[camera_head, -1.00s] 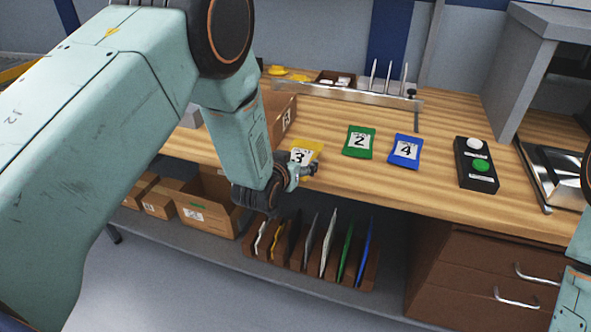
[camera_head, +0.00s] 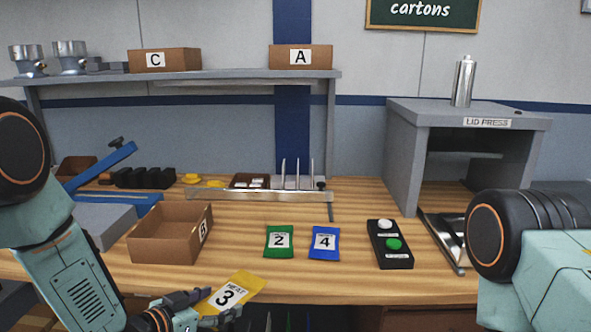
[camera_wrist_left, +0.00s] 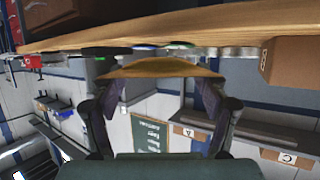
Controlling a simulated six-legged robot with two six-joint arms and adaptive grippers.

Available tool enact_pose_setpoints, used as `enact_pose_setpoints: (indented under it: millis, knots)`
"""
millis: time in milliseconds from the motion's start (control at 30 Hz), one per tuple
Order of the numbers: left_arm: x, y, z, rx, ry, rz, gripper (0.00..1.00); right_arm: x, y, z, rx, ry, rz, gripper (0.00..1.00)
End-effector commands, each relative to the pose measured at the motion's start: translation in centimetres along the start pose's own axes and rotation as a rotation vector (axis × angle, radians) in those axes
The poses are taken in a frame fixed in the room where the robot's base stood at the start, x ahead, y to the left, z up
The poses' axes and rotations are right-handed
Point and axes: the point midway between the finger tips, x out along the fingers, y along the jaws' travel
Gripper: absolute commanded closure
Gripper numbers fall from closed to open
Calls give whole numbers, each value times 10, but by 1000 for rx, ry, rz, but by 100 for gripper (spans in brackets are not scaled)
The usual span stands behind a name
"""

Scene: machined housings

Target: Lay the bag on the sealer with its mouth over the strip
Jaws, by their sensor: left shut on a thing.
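The yellow bag marked 3 (camera_head: 233,291) is in my left gripper (camera_head: 210,306), which is shut on its near lower end. The bag is tilted, held in front of the bench's front edge. In the left wrist view the bag (camera_wrist_left: 160,67) shows as a yellowish band between the two fingers (camera_wrist_left: 158,110). The sealer looks to be the grey device with a raised blue lever (camera_head: 105,165) at the left of the bench, partly hidden by my left arm and the open carton. Its strip cannot be made out. My right arm shows at the right, its gripper out of view.
An open carton marked B (camera_head: 168,232) stands between the bag and the sealer. Green bag 2 (camera_head: 279,242) and blue bag 4 (camera_head: 324,243) lie on the bench. A button box (camera_head: 390,244) and the lid press (camera_head: 470,122) are at the right. Bare wood lies around the bags.

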Motion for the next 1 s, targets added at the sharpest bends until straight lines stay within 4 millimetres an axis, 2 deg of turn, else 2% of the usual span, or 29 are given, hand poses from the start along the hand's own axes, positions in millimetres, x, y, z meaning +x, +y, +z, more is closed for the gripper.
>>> enact_pose_setpoints:
  millis: [200, 500, 600, 733, 1000]
  knots:
    - [-36, 15, 30, 62, 4, 160, 59, 7, 0, 0, 0, 0, 0, 100]
    - [-89, 50, 56, 153, 7, 375, 59, 19, 0, 0, 0, 0, 0, 100]
    - [-107, 64, 58, 177, 10, 429, 59, 25, 0, 0, 0, 0, 0, 100]
    - [-121, 74, 52, 183, 10, 440, 59, 31, 0, 0, 0, 0, 0, 100]
    - [-124, 64, 40, 155, 2, 368, 59, 36, 0, 0, 0, 0, 0, 100]
